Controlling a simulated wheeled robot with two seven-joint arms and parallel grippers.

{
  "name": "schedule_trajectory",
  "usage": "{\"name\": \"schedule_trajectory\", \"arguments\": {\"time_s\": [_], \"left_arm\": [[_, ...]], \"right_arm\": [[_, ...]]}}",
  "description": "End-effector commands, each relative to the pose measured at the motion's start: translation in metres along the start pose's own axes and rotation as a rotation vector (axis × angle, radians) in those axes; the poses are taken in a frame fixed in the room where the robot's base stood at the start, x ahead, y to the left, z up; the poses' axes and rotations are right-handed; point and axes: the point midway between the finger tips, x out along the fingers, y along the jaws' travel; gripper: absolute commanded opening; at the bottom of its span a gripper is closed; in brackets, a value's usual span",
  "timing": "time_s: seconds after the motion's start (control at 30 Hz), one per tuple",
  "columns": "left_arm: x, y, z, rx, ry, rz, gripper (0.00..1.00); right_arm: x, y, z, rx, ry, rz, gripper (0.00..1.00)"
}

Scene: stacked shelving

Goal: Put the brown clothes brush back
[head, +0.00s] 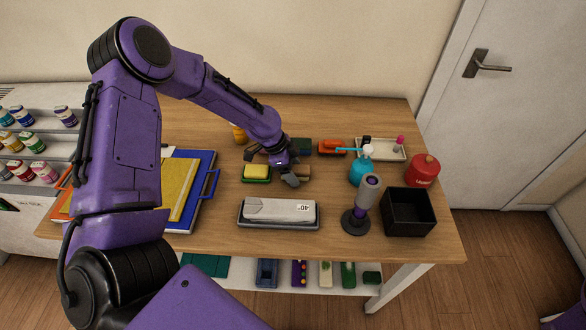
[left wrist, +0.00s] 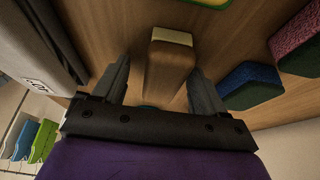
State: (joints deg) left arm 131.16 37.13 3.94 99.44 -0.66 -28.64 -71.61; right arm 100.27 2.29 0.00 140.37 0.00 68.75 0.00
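The brown clothes brush (left wrist: 170,68) lies on the wooden tabletop, a brown block with a cream strip at one end. In the left wrist view it sits between the two fingers of my left gripper (left wrist: 162,88), with a gap to each finger. In the head view a small part of the brush (head: 304,171) shows just right of my left gripper (head: 288,176), which is low over the table and hides the rest. My left gripper is open. My right gripper is not in view.
A yellow-green sponge (head: 256,173) is left of the gripper, and dark blocks (head: 300,147) are behind. A turquoise spray bottle (head: 361,172), a grey cylinder on a stand and a black box (head: 408,225) stand right.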

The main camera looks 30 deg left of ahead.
Motion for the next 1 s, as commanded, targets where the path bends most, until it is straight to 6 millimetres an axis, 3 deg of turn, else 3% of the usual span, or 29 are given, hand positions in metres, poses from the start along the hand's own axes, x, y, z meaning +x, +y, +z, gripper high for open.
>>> {"name": "schedule_trajectory", "arguments": {"time_s": [0.23,0.5,0.7,1.0], "left_arm": [[-0.012,-0.001,-0.001,0.001,0.002,-0.003,0.72],[-0.078,-0.001,-0.002,0.003,0.003,-0.005,0.72],[-0.113,-0.001,-0.001,0.001,0.002,-0.002,0.72],[-0.121,0.0,0.0,0.0,0.0,0.001,0.72]], "right_arm": [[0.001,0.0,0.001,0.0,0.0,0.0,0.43],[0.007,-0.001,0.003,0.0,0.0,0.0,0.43],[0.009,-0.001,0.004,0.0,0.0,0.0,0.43],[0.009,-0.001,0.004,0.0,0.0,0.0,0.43]]}}
